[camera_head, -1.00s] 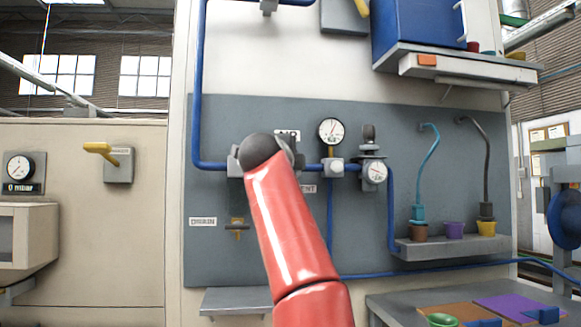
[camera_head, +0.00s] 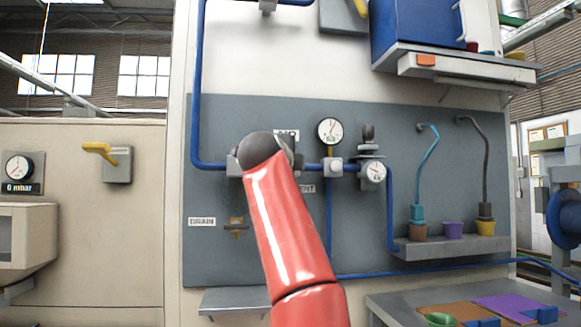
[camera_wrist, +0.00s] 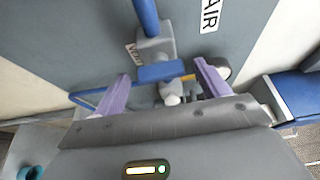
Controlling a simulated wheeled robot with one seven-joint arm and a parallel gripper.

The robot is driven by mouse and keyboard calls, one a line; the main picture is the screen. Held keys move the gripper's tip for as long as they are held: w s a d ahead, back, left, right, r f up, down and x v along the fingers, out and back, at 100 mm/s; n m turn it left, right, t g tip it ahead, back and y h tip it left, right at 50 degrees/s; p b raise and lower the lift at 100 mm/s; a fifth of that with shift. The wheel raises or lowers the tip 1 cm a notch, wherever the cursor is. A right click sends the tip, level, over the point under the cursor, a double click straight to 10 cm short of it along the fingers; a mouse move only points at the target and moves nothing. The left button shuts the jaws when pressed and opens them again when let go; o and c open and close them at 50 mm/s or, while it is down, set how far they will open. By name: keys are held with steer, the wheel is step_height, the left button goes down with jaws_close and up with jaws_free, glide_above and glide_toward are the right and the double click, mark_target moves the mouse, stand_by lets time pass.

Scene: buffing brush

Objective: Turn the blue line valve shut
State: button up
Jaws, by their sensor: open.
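In the wrist view, a blue valve handle (camera_wrist: 163,72) stands in front of a grey valve body (camera_wrist: 155,46) on a blue pipe (camera_wrist: 146,14). The handle lies crosswise to the pipe in this view; its exact turn is hard to tell. My gripper (camera_wrist: 161,71) is open, with one purple finger on each side of the handle. Gaps show between both fingers and the handle. In the head view, my red arm and dark wrist cover the valve and gripper; the blue pipe (camera_head: 196,95) runs down and across to that spot.
A pressure gauge (camera_head: 330,131) and a regulator with a dial (camera_head: 374,171) sit right of the valve. A grey shelf (camera_head: 450,247) with small pots juts out at the right.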

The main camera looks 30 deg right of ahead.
steer(key=b+v, duration=0.2)
steer(key=v, duration=0.5)
steer(key=shift+s+a+b, duration=0.25)
steer(key=shift+s+b, duration=0.1)
steer(key=shift+r, duration=0.1)
